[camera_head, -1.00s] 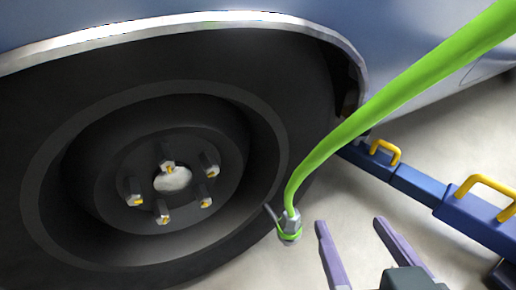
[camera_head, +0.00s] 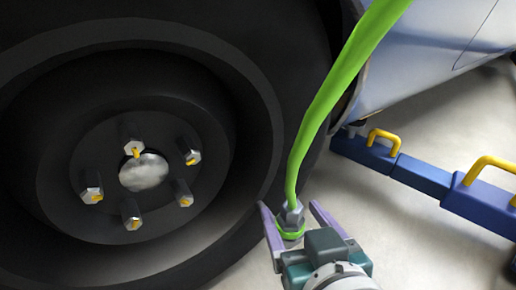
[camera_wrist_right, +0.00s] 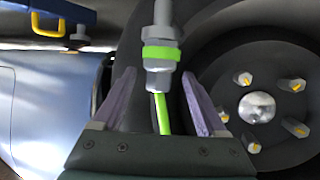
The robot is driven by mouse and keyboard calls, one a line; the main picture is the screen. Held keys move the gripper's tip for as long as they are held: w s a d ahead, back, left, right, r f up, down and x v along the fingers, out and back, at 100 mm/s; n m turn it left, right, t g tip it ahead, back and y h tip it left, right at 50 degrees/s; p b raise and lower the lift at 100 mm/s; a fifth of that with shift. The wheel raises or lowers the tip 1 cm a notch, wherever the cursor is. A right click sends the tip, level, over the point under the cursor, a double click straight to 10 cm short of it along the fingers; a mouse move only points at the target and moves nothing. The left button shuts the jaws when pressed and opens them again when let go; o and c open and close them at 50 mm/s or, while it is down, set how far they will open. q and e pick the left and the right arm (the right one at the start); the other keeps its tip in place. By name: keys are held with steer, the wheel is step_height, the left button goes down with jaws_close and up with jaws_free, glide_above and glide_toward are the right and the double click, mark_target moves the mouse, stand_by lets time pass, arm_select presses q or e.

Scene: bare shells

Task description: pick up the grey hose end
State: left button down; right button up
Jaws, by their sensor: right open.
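The grey hose end (camera_head: 291,214) is a metal fitting with a green ring, hanging at the lower end of a bright green hose (camera_head: 317,115) in front of the tyre. It also shows in the right wrist view (camera_wrist_right: 159,52). My right gripper (camera_head: 288,206) is open, with its two purple fingers on either side of the hose end in the head view. In the right wrist view the fingers (camera_wrist_right: 158,92) are apart, with the fitting and hose between or just beyond them. I cannot tell whether either finger touches it. My left gripper is not in view.
A black wheel (camera_head: 140,120) with several lug nuts fills the left. A blue jack-like bar (camera_head: 421,175) with yellow handles lies at the right beneath the pale blue car body (camera_head: 420,60). Pale floor (camera_head: 420,240) is clear in the lower right.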

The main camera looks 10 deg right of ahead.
steer(key=shift+x, duration=0.95)
steer(key=shift+s, duration=0.1)
steer(key=shift+c, duration=1.3)
jaws_close()
